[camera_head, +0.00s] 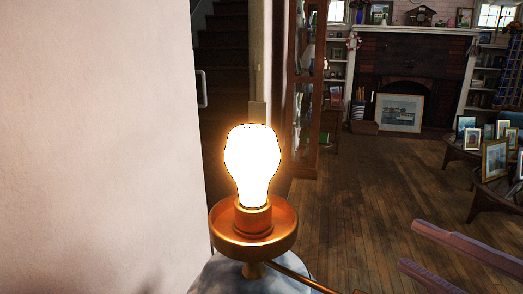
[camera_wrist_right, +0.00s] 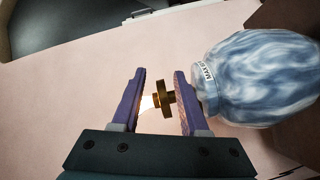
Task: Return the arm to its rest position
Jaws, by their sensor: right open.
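A lit bulb (camera_head: 252,165) glows white in the brass cup (camera_head: 226,232) of a lamp. The top of its blue-white marbled body (camera_head: 225,278) shows at the bottom edge of the head view. A thin brass rod (camera_head: 300,280) runs from the lamp to the lower right. My right gripper (camera_head: 410,244) is open, right of the lamp, with its purple fingers apart. In the right wrist view, the fingers (camera_wrist_right: 160,72) have a small brass piece (camera_wrist_right: 166,98) between them in the picture; I cannot tell its depth. The marbled body (camera_wrist_right: 260,78) is beside the right finger. My left gripper is out of view.
A pale wall (camera_head: 95,150) fills the left. Beyond the lamp is a wooden floor (camera_head: 370,210) with open room. A table of framed pictures (camera_head: 495,160) stands at the right, a glass cabinet (camera_head: 307,90) in the middle, and a fireplace (camera_head: 405,75) at the back.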

